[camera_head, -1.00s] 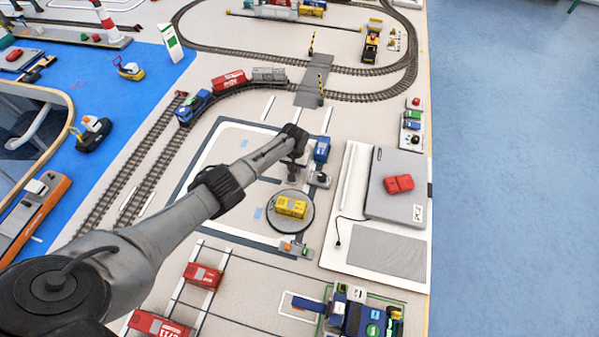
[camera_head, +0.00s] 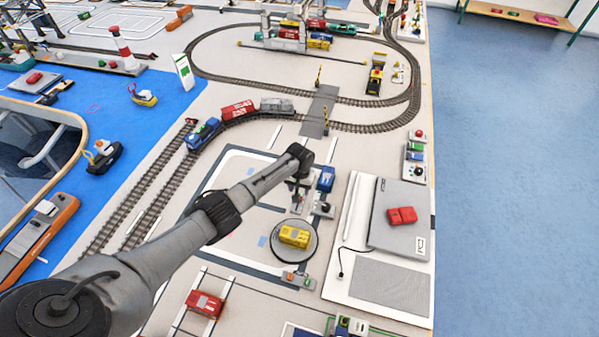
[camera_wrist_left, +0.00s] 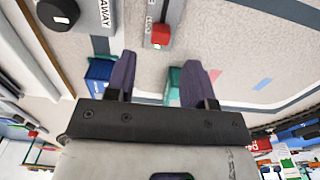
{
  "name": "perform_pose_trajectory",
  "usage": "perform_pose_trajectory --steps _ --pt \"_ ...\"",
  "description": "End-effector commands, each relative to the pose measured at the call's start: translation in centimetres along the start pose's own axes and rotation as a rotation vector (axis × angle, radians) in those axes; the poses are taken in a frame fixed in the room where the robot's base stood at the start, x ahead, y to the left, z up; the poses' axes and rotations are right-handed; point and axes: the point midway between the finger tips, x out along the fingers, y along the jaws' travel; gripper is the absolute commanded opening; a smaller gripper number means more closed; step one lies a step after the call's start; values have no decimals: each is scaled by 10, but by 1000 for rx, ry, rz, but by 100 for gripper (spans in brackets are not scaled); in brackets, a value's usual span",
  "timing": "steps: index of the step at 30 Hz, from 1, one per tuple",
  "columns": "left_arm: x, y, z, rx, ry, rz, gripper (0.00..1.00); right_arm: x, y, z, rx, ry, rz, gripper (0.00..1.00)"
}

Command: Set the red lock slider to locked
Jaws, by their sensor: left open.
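The red lock slider (camera_wrist_left: 160,36) shows in the left wrist view as a small red block on a narrow grey plate with lettering I cannot fully read. My left gripper (camera_wrist_left: 159,64) is open and empty; the slider lies just beyond its two purple-grey fingertips, roughly between them in the picture and not held. In the head view my left gripper (camera_head: 298,203) points down beside the turntable (camera_head: 283,258), which carries a yellow wagon (camera_head: 294,236). The slider is not clear there, being small and partly behind the gripper. My right gripper is not in view.
A grey box with a black knob (camera_head: 326,207) and a blue container (camera_head: 326,179) stand close right of the gripper. A laptop-like grey panel with a red block (camera_head: 402,216) lies further right. Track with a train (camera_head: 240,110) curves behind.

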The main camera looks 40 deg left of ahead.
Motion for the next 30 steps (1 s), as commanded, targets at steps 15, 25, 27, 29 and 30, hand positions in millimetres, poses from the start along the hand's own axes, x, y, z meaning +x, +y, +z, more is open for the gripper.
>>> perform_pose_trajectory --steps 15,25,27,29,30 --pt "-78 0 0 0 1 -1 49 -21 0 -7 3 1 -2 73" --pt "-85 0 0 0 0 -1 49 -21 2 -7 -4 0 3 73" --pt "-85 0 0 0 0 -1 49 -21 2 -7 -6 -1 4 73" --pt "-85 0 0 0 0 -1 49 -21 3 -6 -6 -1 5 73" --pt "-85 0 0 0 0 -1 49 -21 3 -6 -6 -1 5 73"
